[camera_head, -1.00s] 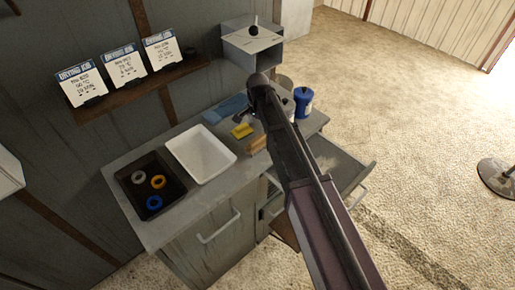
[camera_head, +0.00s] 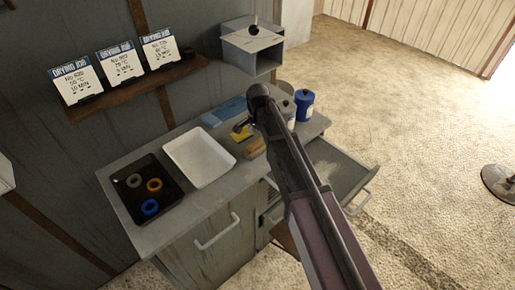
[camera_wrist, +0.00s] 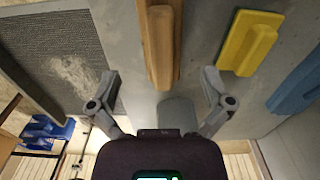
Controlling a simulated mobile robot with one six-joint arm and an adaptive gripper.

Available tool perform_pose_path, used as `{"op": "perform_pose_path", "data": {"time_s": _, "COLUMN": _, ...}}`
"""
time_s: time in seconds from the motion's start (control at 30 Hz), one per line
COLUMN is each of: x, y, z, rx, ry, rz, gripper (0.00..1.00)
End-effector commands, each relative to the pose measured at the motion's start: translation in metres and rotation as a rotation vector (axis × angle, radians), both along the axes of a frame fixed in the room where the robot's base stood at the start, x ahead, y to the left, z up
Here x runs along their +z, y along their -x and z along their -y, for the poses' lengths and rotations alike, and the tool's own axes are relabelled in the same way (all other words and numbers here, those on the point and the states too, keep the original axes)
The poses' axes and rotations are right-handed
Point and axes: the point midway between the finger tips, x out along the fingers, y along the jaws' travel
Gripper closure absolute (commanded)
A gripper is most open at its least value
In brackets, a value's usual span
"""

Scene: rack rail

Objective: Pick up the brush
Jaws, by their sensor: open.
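The brush appears to be the long tan wooden piece (camera_wrist: 160,40) at the top middle of the wrist view. In the head view it lies on the counter (camera_head: 254,149), just right of a yellow sponge-like block (camera_head: 243,138). My gripper (camera_wrist: 160,88) is open and empty, its two fingers spread to either side of the brush's near end.
A white tray (camera_head: 232,158) and a black tray (camera_head: 118,185) with three rings are left. A blue canister (camera_head: 304,106) stands right, near an open drawer (camera_head: 345,172). A grey box (camera_head: 252,45) is on the wall.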

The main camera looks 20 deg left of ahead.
Motion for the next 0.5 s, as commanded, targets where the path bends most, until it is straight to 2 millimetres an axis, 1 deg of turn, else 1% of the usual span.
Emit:
{"op": "perform_pose_path", "data": {"time_s": 0.27, "x": -0.008, "y": 0.000, "z": 0.000, "rx": 0.000, "ry": 0.000, "rz": 0.000, "gripper": 0.00}}
{"op": "perform_pose_path", "data": {"time_s": 0.5, "x": -0.027, "y": -0.001, "z": -0.001, "rx": 0.000, "ry": 0.000, "rz": 0.000, "gripper": 0.00}}
